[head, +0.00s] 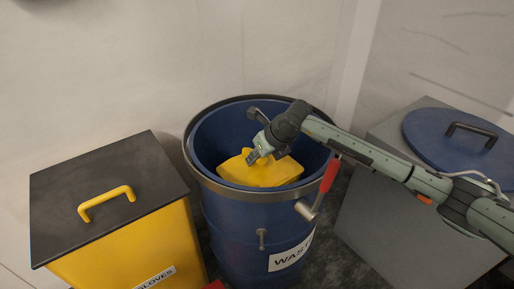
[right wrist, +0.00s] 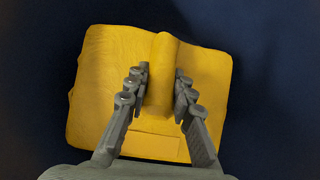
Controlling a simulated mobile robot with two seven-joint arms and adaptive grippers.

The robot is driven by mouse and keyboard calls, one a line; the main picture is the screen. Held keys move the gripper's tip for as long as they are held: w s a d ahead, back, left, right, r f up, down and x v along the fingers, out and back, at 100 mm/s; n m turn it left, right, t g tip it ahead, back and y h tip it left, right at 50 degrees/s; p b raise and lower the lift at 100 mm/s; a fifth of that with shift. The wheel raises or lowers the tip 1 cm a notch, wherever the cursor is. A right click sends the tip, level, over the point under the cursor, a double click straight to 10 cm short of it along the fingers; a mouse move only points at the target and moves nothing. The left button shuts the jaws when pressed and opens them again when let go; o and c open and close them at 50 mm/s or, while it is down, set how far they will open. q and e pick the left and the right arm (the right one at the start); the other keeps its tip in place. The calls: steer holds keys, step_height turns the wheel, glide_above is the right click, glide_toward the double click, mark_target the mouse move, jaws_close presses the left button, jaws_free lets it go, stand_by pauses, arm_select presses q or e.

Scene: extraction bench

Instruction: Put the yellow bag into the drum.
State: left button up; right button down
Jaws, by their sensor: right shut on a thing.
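The yellow bag (head: 262,172) is inside the open mouth of the blue drum (head: 225,215), below the rim. The drum carries a label that reads WASTE. My right gripper (head: 254,157) reaches in over the drum's rim from the right and is shut on the bag's upper part. In the right wrist view the bag (right wrist: 105,90) fills the middle, with its raised fold between the two fingers of the right gripper (right wrist: 161,92). Dark blue surrounds it there. I cannot tell whether the bag touches the drum's bottom. My left gripper is not in view.
A yellow box (head: 140,245) with a black lid and yellow handle, labelled GLOVES, stands left of the drum. A blue lid (head: 450,150) with a dark handle lies on a grey box (head: 375,225) at right. A red-handled lever (head: 330,175) sits at the drum's rim.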

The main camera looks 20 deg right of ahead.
steer(key=shift+w+f, duration=0.1)
steer(key=shift+f, duration=0.3)
steer(key=c, duration=1.7)
jaws_free()
steer(key=shift+f, duration=0.2)
steer(key=o, duration=0.4)
steer(key=v, duration=1.2)
